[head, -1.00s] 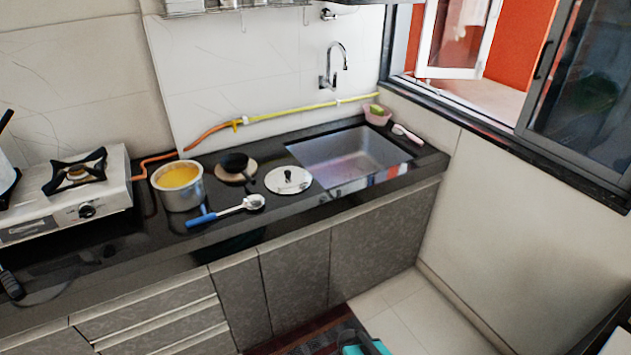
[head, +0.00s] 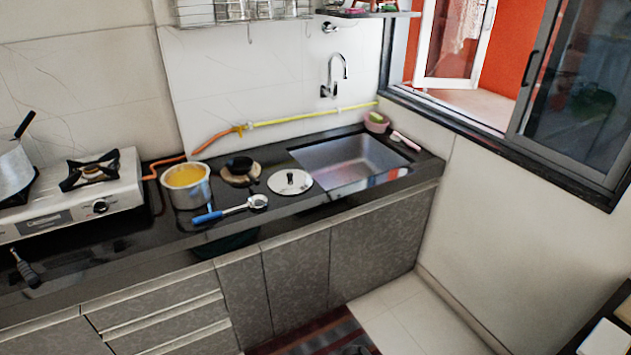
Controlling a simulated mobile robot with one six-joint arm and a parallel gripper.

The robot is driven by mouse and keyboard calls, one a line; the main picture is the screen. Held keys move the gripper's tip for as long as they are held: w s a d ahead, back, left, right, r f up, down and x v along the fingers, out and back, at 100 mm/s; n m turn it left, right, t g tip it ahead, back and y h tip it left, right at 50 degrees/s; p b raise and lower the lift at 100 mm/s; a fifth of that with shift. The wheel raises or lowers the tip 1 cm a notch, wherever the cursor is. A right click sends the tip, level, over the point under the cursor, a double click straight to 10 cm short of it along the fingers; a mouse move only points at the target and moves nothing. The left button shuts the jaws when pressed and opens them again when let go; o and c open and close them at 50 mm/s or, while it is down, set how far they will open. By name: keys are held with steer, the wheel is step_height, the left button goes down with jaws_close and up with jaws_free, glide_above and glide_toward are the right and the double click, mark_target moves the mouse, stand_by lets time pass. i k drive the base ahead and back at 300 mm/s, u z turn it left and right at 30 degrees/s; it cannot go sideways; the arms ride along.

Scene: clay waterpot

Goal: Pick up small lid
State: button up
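My gripper cannot be made out in the head view.
A steel pot (head: 190,195) with yellow contents and a blue-handled ladle (head: 228,210) are left of the lid. A dark round object on a wooden disc (head: 228,178) lies behind. The sink (head: 352,160) is to the right. A stove (head: 120,200) stands at far left.

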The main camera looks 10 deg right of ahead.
mark_target(291, 181)
steer(key=u, duration=0.15)
steer(key=i, duration=0.95)
steer(key=z, duration=0.1)
